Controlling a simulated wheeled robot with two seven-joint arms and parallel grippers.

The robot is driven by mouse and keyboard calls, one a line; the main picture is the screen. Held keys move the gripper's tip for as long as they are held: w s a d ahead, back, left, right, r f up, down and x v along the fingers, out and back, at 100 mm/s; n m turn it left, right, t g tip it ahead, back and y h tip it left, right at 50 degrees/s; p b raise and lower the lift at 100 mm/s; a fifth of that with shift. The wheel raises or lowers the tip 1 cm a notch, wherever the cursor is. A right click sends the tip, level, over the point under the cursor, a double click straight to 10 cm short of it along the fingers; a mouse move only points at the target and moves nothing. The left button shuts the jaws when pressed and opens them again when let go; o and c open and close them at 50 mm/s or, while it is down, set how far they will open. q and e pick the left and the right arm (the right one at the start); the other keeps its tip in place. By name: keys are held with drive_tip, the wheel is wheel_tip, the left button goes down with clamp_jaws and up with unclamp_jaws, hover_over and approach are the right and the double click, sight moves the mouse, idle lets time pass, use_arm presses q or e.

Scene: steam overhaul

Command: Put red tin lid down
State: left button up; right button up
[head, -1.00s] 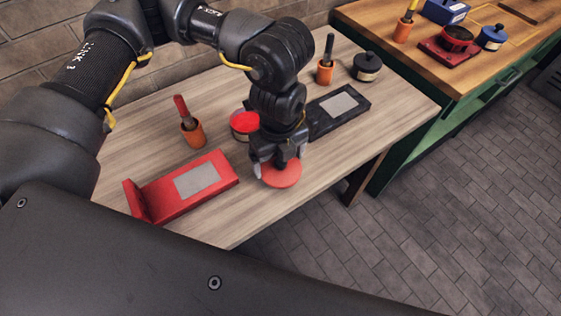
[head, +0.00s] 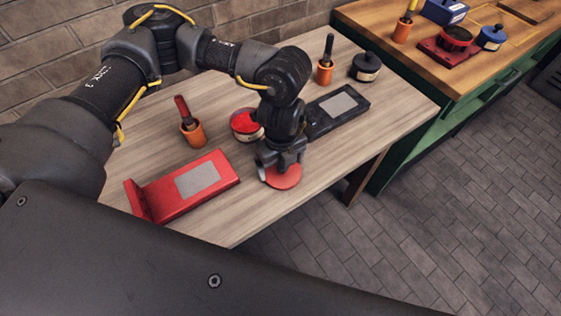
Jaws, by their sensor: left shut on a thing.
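The red tin lid (head: 287,179) is a flat red disc near the front edge of the light wooden table. My left gripper (head: 280,170) points down over it and is shut on it; the fingers hide the lid's far side. The lid looks at or very near the table top; I cannot tell whether it touches. The open red tin (head: 246,124), with red inside, stands behind and left of the gripper, partly hidden by my arm. My right gripper is not in view.
A red stand (head: 186,187) with a grey plate lies left of the lid. A black stand (head: 336,110) lies behind right. Orange brush pots (head: 194,136) and a black tin (head: 366,67) stand further back. A green-sided bench (head: 420,130) adjoins at right. Bare wood lies in front.

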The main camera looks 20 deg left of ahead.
use_arm(q)
drive_tip(key=shift+f, duration=0.2)
drive_tip(key=o, duration=0.7)
drive_tip(key=shift+o, duration=0.2)
drive_tip(key=shift+r, duration=0.15)
wheel_tip(320, 180, up, 12)
drive_tip(key=shift+b, duration=0.4)
